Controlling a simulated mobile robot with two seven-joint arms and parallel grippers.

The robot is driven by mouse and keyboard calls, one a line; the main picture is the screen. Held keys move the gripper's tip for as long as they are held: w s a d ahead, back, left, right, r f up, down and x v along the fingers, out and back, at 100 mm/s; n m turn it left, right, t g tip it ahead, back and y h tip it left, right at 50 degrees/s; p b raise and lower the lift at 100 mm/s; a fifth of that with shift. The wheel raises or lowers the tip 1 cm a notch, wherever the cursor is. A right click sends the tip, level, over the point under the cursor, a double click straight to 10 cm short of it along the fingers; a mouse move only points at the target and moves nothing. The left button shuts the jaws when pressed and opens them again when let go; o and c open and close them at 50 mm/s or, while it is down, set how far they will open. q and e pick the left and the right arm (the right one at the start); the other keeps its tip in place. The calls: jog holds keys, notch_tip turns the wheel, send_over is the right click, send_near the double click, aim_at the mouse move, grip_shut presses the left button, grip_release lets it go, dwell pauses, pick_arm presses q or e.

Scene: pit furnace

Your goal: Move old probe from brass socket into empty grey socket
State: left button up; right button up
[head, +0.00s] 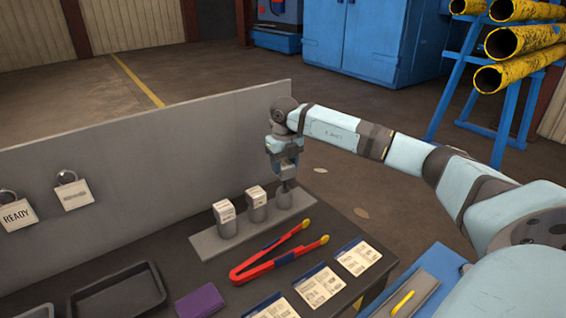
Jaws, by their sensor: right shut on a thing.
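My right gripper (287,178) points straight down above the far right end of a grey rack (207,243) on the dark bench. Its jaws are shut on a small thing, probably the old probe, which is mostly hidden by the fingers. A darker grey holder (286,198) stands directly below the fingertips; I cannot tell whether the held thing is inside it or just above. Two grey cylinders with white labels, one at left (226,221) and one in the middle (257,206), stand on the same rack. No brass colour is clear. My left gripper is out of view.
Red tongs (270,258) with yellow tips lie in front of the rack, near white cards (319,285) and a purple item (201,302). A black tray (117,292) sits at left. A grey upright panel (150,150) stands close behind the rack.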

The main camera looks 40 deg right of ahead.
aim_at(284, 188)
notch_tip(284, 188, down, 3)
jog(key=shift+f+b, duration=0.2)
jog(key=shift+b, duration=0.7)
jog(key=shift+f+b, duration=0.35)
jog(key=shift+f, duration=0.15)
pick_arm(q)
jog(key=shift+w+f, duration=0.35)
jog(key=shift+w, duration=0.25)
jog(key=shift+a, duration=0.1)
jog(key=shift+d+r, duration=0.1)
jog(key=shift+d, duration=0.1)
pick_arm(e)
jog(key=shift+w, duration=0.1)
pick_arm(q)
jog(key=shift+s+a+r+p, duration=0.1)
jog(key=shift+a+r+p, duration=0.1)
jog(key=shift+p, duration=0.2)
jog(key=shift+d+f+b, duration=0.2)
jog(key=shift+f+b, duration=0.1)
pick_arm(e)
jog(key=shift+f, duration=0.55)
jog(key=o, duration=0.7)
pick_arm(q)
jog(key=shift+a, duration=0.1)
